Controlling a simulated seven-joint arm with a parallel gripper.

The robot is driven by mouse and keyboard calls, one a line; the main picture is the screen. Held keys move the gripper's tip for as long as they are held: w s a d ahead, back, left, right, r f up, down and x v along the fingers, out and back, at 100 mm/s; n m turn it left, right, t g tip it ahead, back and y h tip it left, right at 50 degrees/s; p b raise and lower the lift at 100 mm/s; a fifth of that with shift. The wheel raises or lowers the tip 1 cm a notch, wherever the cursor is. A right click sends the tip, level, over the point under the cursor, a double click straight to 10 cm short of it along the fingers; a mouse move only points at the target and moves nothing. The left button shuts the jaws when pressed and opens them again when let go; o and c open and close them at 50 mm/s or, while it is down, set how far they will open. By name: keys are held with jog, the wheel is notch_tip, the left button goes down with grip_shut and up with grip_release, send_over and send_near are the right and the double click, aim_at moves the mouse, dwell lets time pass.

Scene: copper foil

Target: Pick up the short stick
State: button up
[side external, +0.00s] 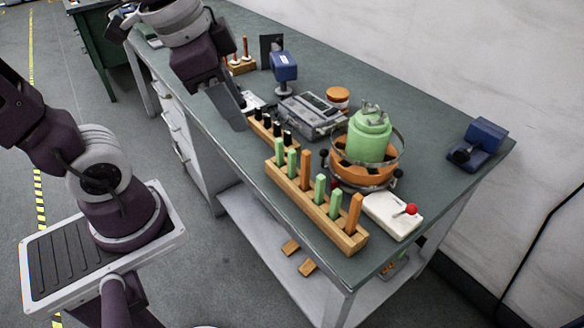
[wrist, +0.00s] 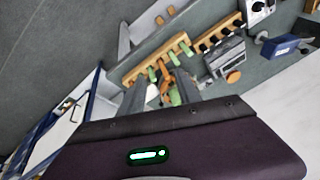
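A wooden rack (side external: 318,220) near the front edge of the bench holds short green sticks (side external: 319,188) and taller orange sticks (side external: 305,170) upright in a row. Several sticks are green. The rack also shows in the wrist view (wrist: 137,72), with a green stick (wrist: 174,58) in it. My gripper (side external: 238,122) is up and to the left of the rack in the side view, apart from the sticks. In the wrist view my gripper (wrist: 159,78) has its two fingers spread apart with nothing held. The fingers partly cover the rack's lower part there.
A second rack with black-topped pieces (side external: 265,126) stands behind the first. A grey device (side external: 311,114), a green canister (side external: 369,137) in an orange ring stand, and a white box with a red-knobbed lever (side external: 390,217) crowd the rack's far side. Blue-headed tools stand farther off.

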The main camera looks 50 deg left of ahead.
jog(key=w+a+f+m+g, duration=0.2)
jog(key=w+f+m, duration=0.3)
jog(key=w+m, duration=0.3)
jog(key=m+g, duration=0.2)
jog(key=m, duration=0.2)
send_over(292, 151)
notch_tip(292, 151, down, 6)
jog(key=shift+d+f, duration=0.1)
jog(key=shift+d, duration=0.05)
jog(key=shift+m, duration=0.5)
notch_tip(292, 151, down, 9)
jog(key=shift+r, duration=0.1)
grip_shut()
